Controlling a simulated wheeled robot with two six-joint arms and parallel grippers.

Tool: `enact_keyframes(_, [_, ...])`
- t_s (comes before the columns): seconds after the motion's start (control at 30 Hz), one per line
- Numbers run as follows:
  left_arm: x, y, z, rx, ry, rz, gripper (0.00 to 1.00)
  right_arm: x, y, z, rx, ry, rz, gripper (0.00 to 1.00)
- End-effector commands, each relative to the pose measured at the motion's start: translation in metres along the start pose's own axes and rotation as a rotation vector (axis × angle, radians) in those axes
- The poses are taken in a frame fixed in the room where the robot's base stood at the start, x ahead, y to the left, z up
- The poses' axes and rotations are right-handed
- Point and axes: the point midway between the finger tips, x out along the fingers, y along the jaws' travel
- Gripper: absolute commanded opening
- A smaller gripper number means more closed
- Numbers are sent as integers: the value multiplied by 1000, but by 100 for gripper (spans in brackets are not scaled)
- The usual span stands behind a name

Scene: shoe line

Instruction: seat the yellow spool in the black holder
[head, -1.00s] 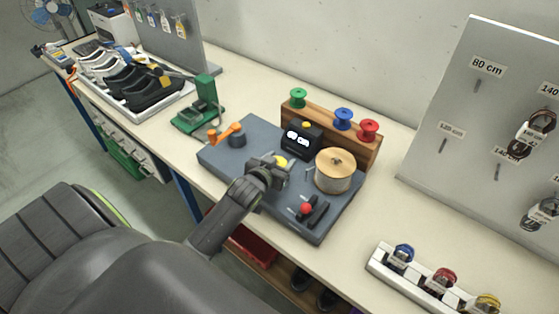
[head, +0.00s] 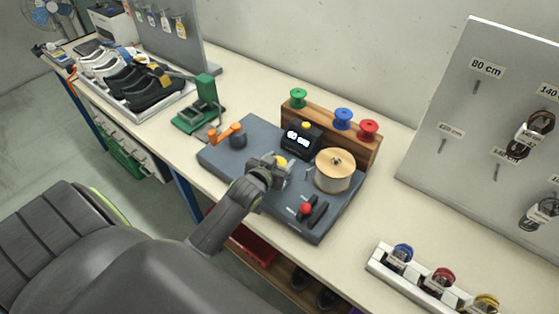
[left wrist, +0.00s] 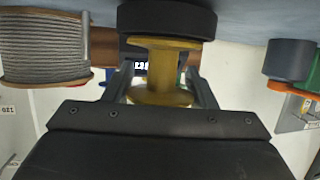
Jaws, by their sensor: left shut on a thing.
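The yellow spool (left wrist: 160,75) is between the two fingers of my left gripper (left wrist: 162,88), which is shut on it. In the head view only a bit of the yellow spool (head: 281,161) shows at my left gripper (head: 274,166), above the grey board. In the left wrist view a round black piece, apparently the black holder (left wrist: 167,18), lies right against the spool's far flange. I cannot tell whether they touch or whether the spool is seated. In the head view the holder is hidden by my gripper. My right gripper is not in view.
On the grey board (head: 262,131) stand a large cord reel (head: 335,172), a black display box (head: 302,141), an orange crank (head: 228,132) and a red-knobbed lever (head: 307,209). Green, blue and red spools stand on a wooden rack (head: 318,117) behind. A green device (head: 203,105) is left.

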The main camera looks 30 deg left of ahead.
Motion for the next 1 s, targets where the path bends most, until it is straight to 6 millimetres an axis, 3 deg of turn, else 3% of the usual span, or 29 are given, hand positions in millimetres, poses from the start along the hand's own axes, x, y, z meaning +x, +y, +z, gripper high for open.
enact_keyframes(1.0, [2,0,6,0,0,0,28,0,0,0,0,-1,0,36])
